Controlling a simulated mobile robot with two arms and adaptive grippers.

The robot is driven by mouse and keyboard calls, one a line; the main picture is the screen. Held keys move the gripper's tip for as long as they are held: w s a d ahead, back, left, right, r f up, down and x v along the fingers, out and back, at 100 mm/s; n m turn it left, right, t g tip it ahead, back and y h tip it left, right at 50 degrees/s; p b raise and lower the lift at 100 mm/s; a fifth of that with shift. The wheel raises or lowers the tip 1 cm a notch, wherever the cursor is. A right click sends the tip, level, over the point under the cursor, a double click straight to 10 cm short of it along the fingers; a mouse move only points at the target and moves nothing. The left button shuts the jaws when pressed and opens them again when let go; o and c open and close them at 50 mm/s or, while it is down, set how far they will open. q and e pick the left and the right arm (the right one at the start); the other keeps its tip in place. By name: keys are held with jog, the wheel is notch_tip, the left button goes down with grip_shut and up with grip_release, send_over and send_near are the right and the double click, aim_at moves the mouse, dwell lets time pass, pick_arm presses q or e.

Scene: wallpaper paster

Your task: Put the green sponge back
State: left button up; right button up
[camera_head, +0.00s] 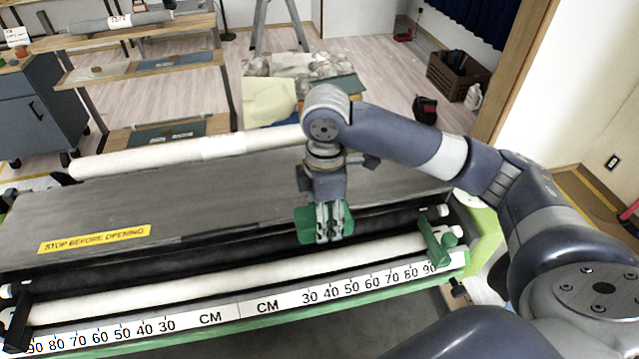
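The green sponge (305,226) is at the middle of the head view, over the paste machine's (60,212) front dark roller. My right gripper (329,236) points down and is shut on the sponge. Green shows on both sides of the fingers; the middle of the sponge is hidden behind them. I cannot tell whether the sponge touches the machine. My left gripper is not in view.
A white roller (200,285) and a centimetre scale (238,309) run along the machine's front. A green clamp (436,246) stands at its right end. A shelf rack (120,70) and dark cabinet (30,110) stand behind left. A wooden crate (457,78) is at the back right.

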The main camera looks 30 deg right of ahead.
jog(key=w+d+p, duration=0.1)
jog(key=w, duration=0.3)
jog(key=w+d, duration=0.2)
jog(key=w, duration=0.2)
jog(key=w+d+f+p, duration=0.1)
jog(key=w+d, duration=0.1)
jog(key=w, duration=0.2)
jog(key=shift+d+f+p, duration=0.1)
jog(key=shift+d+p, duration=0.05)
jog(key=shift+p, duration=0.2)
jog(key=shift+w+d+f+p, duration=0.1)
jog(key=shift+w+d+p, duration=0.25)
jog(key=shift+w+p, duration=0.3)
notch_tip(320, 180, down, 2)
jog(key=shift+f+p, duration=0.1)
jog(key=shift+p, duration=0.7)
jog(key=shift+f, duration=0.45)
jog(key=shift+f, duration=0.15)
jog(key=o, duration=1.1)
